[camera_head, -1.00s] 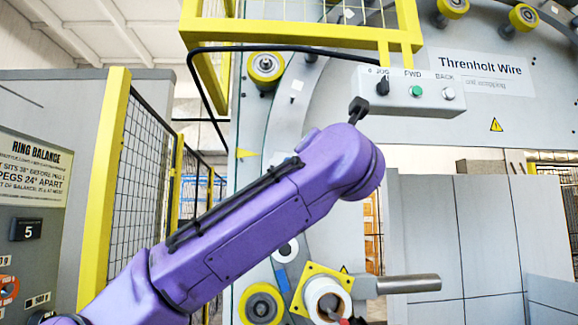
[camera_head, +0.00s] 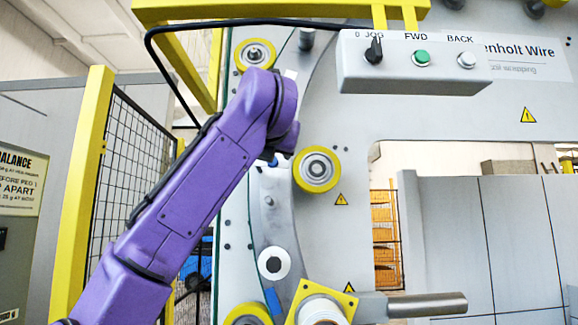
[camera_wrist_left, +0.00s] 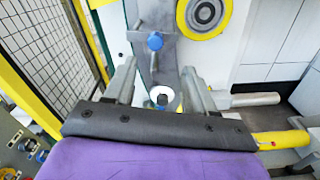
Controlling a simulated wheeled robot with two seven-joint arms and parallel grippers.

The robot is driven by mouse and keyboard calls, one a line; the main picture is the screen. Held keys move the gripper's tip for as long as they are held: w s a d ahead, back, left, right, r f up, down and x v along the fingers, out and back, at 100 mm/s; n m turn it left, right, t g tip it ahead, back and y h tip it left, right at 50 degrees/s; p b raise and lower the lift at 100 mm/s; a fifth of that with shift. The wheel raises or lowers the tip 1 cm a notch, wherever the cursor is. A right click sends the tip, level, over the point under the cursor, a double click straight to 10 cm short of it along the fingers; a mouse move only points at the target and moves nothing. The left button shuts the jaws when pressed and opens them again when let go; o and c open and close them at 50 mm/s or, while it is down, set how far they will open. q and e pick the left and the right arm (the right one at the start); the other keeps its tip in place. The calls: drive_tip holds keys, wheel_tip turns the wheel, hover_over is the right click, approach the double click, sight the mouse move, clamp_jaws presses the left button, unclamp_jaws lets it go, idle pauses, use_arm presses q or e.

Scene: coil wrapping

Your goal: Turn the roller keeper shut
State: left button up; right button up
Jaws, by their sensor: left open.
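My left arm rises from the lower left in the head view. Its wrist covers part of the grey curved ring plate (camera_head: 268,205), and its fingers are hidden there. In the left wrist view my left gripper (camera_wrist_left: 158,84) is open, with two grey fingers apart and nothing held. A blue-ended knob (camera_wrist_left: 155,42) stands on the plate beyond the fingers; I cannot tell for sure that it is the roller keeper. A yellow-rimmed roller (camera_head: 316,169) sits right of the wrist and also shows in the wrist view (camera_wrist_left: 203,14). My right gripper is not in view.
A control box (camera_head: 412,62) with a black switch and two buttons hangs above right. A white disc (camera_head: 273,263) and a metal bar (camera_head: 427,305) sit lower. A yellow-framed mesh fence (camera_head: 95,180) stands left. Grey panels (camera_head: 470,240) stand right.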

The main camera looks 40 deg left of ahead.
use_arm(q)
drive_tip(key=p+x, duration=0.5)
drive_tip(key=x, duration=0.4)
drive_tip(key=shift+a+r, duration=0.25)
drive_tip(key=shift+a, duration=0.3)
drive_tip(key=c, duration=0.3)
clamp_jaws()
